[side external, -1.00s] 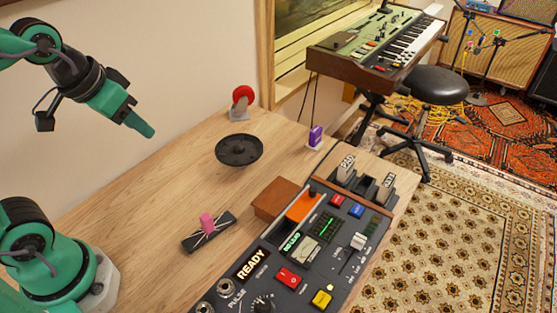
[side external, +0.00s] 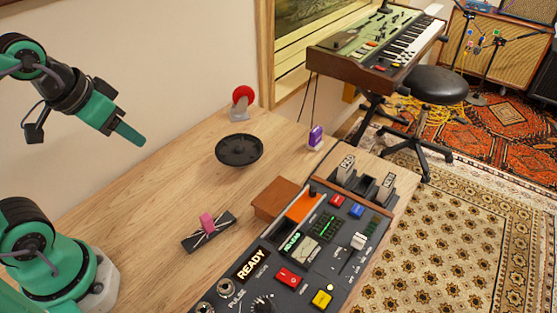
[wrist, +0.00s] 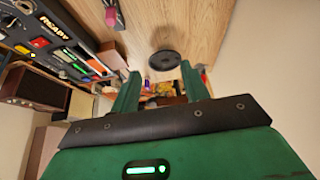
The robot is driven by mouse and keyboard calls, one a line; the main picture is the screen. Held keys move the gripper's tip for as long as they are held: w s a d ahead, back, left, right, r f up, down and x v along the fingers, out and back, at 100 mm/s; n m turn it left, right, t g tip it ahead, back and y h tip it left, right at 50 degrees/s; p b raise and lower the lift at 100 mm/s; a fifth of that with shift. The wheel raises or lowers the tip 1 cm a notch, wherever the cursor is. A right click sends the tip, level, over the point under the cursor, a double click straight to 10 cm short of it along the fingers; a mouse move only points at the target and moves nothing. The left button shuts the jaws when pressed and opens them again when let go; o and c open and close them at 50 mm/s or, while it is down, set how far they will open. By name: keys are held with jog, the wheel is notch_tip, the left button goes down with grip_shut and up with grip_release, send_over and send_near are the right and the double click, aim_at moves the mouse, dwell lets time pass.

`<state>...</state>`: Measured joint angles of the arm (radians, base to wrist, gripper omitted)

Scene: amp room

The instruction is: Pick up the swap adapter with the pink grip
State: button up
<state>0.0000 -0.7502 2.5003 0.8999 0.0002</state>
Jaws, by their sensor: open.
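The swap adapter is a small dark plate with pale lines and an upright pink grip (side external: 207,222). It lies on the wooden desk, left of the control console, and its pink grip also shows at the top of the wrist view (wrist: 112,17). My gripper (side external: 135,138) is high above the desk, up and to the left of the adapter, well apart from it. In the wrist view my gripper (wrist: 158,78) shows two green fingers spread apart with nothing held between them.
The console (side external: 290,270) with buttons and a brown block (side external: 276,198) stand right of the adapter. A black round dish (side external: 239,150), a red wheel on a stand (side external: 242,103) and a purple item (side external: 315,137) are farther back. Bare desk surrounds the adapter's left and far sides.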

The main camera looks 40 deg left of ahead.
jog(key=m+g, duration=0.2)
jog(key=g, duration=0.3)
send_over(205, 217)
jog(key=f, duration=1.4)
jog(key=shift+w+a+f, duration=0.1)
jog(key=shift+a+f, duration=0.15)
jog(key=shift+f, duration=0.05)
jog(key=shift+d+f+g, duration=0.2)
jog(key=shift+f+g, duration=0.1)
jog(key=shift+f, duration=1.4)
jog(key=shift+d+f, duration=0.1)
jog(key=shift+f, duration=2.5)
jog(key=shift+c, duration=0.4)
grip_shut()
